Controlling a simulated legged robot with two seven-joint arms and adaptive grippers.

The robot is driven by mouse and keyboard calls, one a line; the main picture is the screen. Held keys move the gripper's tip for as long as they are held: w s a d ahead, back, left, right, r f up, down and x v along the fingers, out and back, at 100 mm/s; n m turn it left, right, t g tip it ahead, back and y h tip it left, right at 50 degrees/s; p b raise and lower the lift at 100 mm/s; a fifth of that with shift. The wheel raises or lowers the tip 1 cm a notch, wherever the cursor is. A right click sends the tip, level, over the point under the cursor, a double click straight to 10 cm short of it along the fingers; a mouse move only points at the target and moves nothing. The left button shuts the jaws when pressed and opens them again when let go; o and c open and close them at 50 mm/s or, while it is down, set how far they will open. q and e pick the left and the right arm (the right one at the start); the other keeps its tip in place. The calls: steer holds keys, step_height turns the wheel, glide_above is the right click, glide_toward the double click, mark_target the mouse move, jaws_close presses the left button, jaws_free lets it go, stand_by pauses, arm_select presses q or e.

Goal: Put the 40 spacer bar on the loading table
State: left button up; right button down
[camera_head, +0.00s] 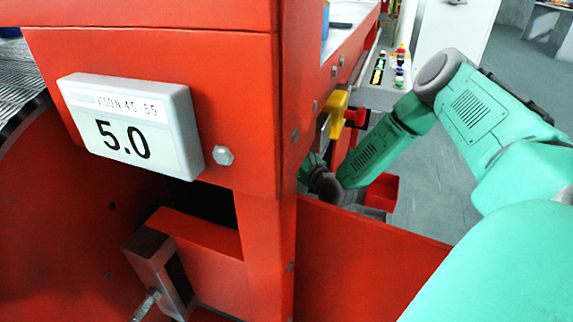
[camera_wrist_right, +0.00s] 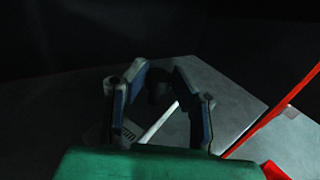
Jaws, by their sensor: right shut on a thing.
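My right arm reaches from the right behind the red frame in the head view, where its gripper's fingertips are hidden. In the right wrist view my right gripper (camera_wrist_right: 160,82) has its two fingers around a dark thing, seen only as a small dim shape between the tips. I take it to be the spacer bar (camera_wrist_right: 158,92), but its marking and full outline do not show. A grey flat surface (camera_wrist_right: 235,110) lies beyond the fingers; I cannot tell whether it is the loading table. My left gripper is not in view.
A red machine frame (camera_head: 240,60) with a "5.0" display (camera_head: 130,127) stands close in front. A red edge (camera_wrist_right: 272,112) runs along the right in the wrist view.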

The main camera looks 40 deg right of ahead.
steer(key=shift+w+d, duration=0.1)
steer(key=shift+w, duration=0.55)
step_height(320, 180, down, 4)
steer(key=shift+r+b, duration=0.15)
steer(key=shift+b, duration=1)
steer(key=shift+s+r, duration=0.1)
steer(key=shift+r, duration=0.05)
steer(key=c, duration=1.3)
jaws_free()
steer(key=shift+c, duration=0.2)
steer(key=shift+s, duration=0.1)
steer(key=s+a+p, duration=0.1)
steer(key=s+p, duration=0.3)
steer(key=s, duration=0.7)
steer(key=shift+s+a, duration=0.3)
steer(key=shift+s, duration=0.1)
